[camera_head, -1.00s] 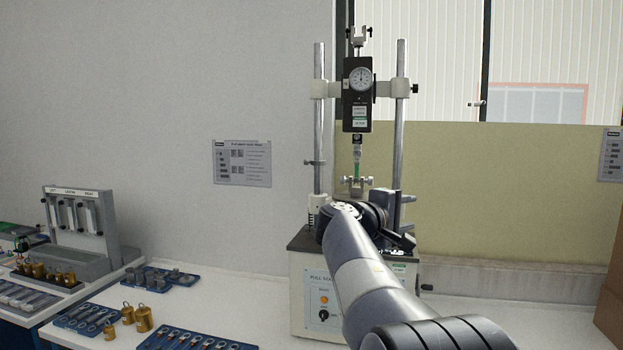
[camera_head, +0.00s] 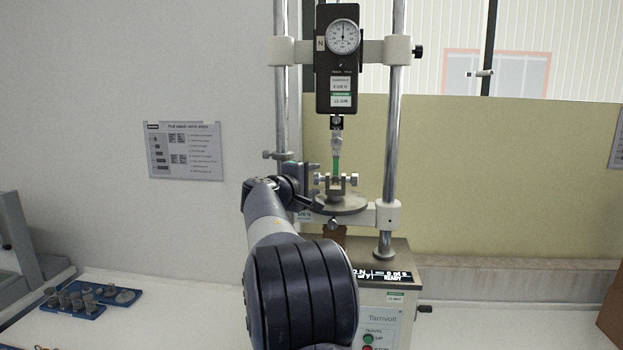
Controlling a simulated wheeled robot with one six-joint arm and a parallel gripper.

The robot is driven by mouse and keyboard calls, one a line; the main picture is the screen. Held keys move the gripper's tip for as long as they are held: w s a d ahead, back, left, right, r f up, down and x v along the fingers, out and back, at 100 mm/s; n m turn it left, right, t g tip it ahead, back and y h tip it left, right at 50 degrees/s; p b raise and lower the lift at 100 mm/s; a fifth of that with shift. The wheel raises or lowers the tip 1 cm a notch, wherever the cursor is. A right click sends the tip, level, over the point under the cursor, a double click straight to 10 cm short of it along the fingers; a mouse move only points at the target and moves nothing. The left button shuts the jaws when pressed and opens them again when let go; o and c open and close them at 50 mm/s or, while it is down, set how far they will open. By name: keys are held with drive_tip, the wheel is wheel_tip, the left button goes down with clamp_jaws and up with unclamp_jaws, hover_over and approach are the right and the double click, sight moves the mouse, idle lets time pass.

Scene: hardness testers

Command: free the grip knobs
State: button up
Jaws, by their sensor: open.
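The lower grip (camera_head: 336,184) of the pull tester stands on a round platform (camera_head: 347,203) between the two columns. Small metal grip knobs stick out sideways, a left knob (camera_head: 319,179) and a right knob (camera_head: 353,179). A green specimen (camera_head: 337,165) runs upright from the lower grip to the upper grip (camera_head: 336,142) under the force gauge. My gripper (camera_head: 312,187) is open, just left of the left knob. My wrist hides the left edge of the platform. I cannot tell whether the fingers touch the knob.
The force gauge (camera_head: 343,60) hangs on a crossbar between a left column (camera_head: 281,110) and a right column (camera_head: 394,140), both close to my arm. A blue tray (camera_head: 72,300) of metal parts lies on the bench at left. Free bench lies between tray and tester.

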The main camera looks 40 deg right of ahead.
drive_tip(key=c, duration=1)
drive_tip(key=b, duration=0.3)
drive_tip(key=shift+f+h, duration=0.3)
drive_tip(key=shift+f, duration=0.1)
drive_tip(key=shift+b, duration=0.55)
drive_tip(key=m+h+b, duration=0.1)
drive_tip(key=b, duration=0.5)
drive_tip(key=shift+f+t+h, duration=0.15)
drive_tip(key=shift+t+h, duration=0.15)
drive_tip(key=shift+t, duration=0.1)
drive_tip(key=shift+h+b, duration=0.3)
drive_tip(key=shift+b, duration=0.75)
drive_tip(key=shift+r, duration=0.2)
drive_tip(key=o, duration=1)
drive_tip(key=shift+r+p, duration=0.15)
drive_tip(key=shift+p, duration=0.35)
